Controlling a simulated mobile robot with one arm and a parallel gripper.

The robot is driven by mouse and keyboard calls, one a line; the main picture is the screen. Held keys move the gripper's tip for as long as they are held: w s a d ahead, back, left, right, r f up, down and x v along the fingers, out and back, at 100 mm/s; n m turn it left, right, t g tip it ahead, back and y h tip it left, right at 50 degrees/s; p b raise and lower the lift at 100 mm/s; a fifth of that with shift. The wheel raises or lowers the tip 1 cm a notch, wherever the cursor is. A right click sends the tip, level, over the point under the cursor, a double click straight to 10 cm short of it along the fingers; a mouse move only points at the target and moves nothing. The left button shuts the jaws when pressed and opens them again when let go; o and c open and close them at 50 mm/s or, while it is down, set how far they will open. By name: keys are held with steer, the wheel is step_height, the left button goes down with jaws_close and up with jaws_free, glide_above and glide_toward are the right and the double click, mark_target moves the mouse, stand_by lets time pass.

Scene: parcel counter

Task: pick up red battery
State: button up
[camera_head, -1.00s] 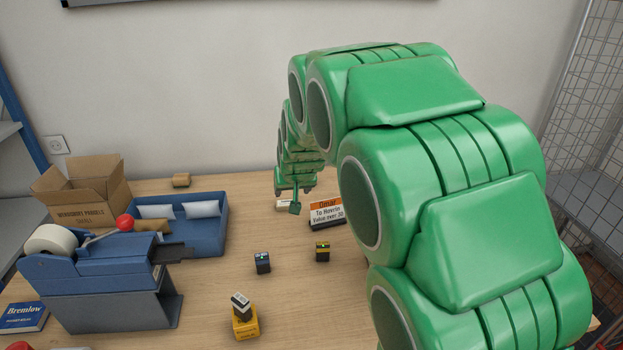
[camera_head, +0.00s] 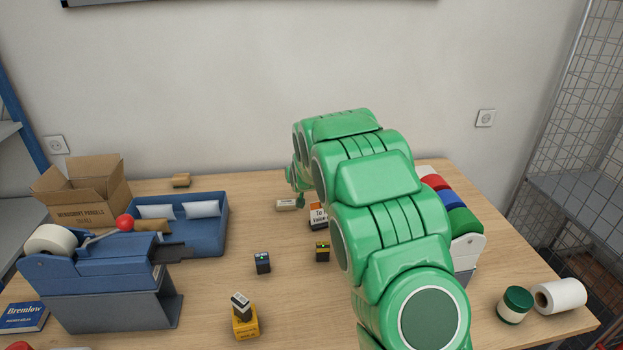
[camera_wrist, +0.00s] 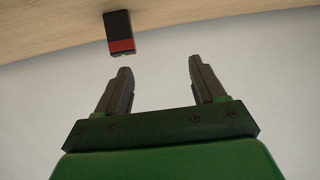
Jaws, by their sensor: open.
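In the wrist view, a small red and black battery (camera_wrist: 119,34) shows against the wooden table near the top of the picture. It is just beyond my gripper (camera_wrist: 160,67), a little left of the line between the jaws, and apart from both. My gripper is open, with nothing between its fingers. In the head view I cannot make out the red battery; my green arm covers part of the table. The end of my arm is over the back of the table there, and its fingers are not clear.
A dark battery-like block (camera_head: 262,263) and a yellow-black one (camera_head: 322,252) stand mid-table.

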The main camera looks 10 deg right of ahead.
steer(key=shift+t, duration=0.3)
steer(key=d, duration=0.1)
steer(key=w+d+f, duration=0.1)
steer(key=d, duration=0.1)
steer(key=d+f, duration=0.1)
steer(key=d, duration=0.1)
steer(key=shift+w, duration=0.25)
steer(key=shift+x, duration=3.15)
steer(key=shift+w+d+f, duration=0.15)
steer(key=shift+w, duration=0.45)
steer(key=c, duration=1.1)
